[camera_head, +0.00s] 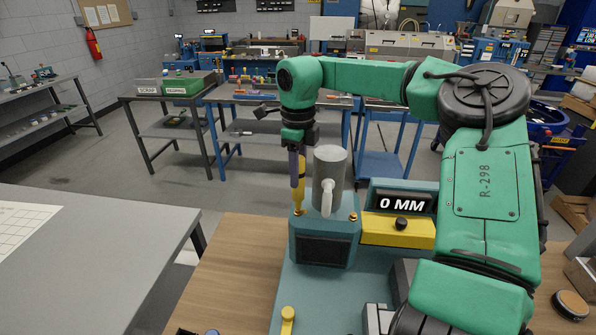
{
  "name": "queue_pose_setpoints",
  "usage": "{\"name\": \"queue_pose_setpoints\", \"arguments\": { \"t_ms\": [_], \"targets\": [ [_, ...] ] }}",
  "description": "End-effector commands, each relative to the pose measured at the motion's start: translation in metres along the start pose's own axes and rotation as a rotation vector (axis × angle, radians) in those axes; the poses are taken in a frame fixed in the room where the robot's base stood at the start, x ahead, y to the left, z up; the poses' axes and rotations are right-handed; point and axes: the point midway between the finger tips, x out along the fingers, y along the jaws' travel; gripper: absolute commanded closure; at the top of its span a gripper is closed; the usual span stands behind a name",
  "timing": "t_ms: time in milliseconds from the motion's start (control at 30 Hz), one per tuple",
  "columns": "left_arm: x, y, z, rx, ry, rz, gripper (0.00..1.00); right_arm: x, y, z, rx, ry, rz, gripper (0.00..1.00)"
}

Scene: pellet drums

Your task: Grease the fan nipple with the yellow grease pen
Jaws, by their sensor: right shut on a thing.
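My right gripper (297,148) comes down from the green arm and is shut on the yellow grease pen (299,195). The pen hangs nearly upright, with a purple upper part and a yellow lower part. Its lower end is at a small brass fitting (299,212) on the left top edge of a teal machine housing (325,226); I cannot tell whether they touch. A second brass fitting (353,217) sits on the right of the same top. No label shows which fitting is the fan nipple. My left gripper is out of view.
A grey cylinder (329,165) with a pale handle stands just right of the pen. A "0 MM" display (402,203) and a yellow block (397,230) with a black knob are further right.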

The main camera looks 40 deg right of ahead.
Motion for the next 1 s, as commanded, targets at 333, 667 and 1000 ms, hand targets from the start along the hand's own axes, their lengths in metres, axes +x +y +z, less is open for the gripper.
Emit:
{"name": "queue_pose_setpoints", "arguments": {
  "t_ms": [333, 667, 1000],
  "targets": [
    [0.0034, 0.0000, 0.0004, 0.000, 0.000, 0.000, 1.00, 0.0047, 0.0001, 0.0001, 0.000, 0.000, 0.000, 1.00],
    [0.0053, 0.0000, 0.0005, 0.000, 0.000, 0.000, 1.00, 0.0077, 0.0001, 0.0001, 0.000, 0.000, 0.000, 1.00],
    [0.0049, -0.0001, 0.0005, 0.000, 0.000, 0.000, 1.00, 0.0083, 0.0002, 0.0001, 0.000, 0.000, 0.000, 1.00]
  ]
}}
